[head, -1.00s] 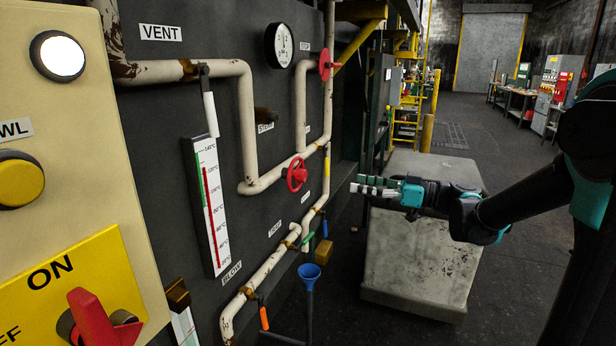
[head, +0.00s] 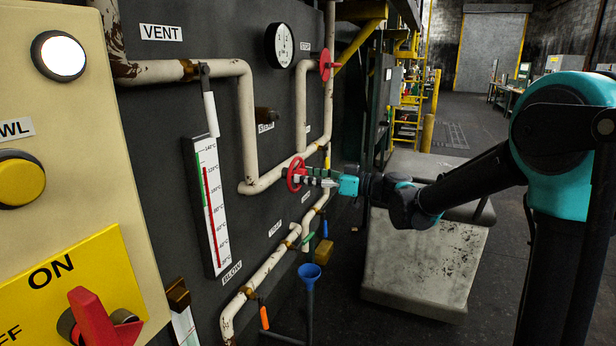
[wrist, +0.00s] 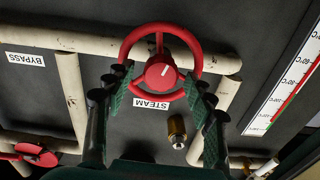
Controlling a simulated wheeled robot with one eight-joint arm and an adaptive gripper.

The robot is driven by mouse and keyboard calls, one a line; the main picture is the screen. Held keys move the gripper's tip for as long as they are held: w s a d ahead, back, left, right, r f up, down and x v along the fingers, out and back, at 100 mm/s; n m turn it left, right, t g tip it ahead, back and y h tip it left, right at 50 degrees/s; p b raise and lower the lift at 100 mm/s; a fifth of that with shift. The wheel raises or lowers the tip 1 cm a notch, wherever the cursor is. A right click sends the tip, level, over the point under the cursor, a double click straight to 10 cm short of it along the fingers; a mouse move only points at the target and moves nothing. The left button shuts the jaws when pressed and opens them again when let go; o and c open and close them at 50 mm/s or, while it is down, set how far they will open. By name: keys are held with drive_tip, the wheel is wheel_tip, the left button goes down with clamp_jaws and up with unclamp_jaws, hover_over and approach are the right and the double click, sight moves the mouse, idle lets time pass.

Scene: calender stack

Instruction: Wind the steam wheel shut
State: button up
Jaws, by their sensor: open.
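The red steam wheel (head: 291,176) sits on the cream pipe on the dark panel. In the wrist view the wheel (wrist: 160,75) faces me, with a white line on its hub and a STEAM label (wrist: 151,103) beside it. My gripper (head: 307,177) is at the wheel, in front of its right part in the head view. In the wrist view my gripper (wrist: 161,88) is open, one finger on each side of the hub, tips overlapping the lower rim. I cannot tell whether the fingers touch the rim.
Another red wheel (head: 325,65) is higher on the pipes; a BYPASS label (wrist: 25,59) shows in the wrist view. A pressure gauge (head: 280,46), a thermometer scale (head: 211,205) and a blue funnel (head: 310,272) are nearby. A grey block (head: 420,285) stands below my arm.

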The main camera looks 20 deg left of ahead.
drive_tip(key=shift+a, duration=0.1)
drive_tip(key=shift+c, duration=0.5)
drive_tip(key=c, duration=1.1)
drive_tip(key=shift+o, duration=0.2)
drive_tip(key=shift+m, duration=0.4)
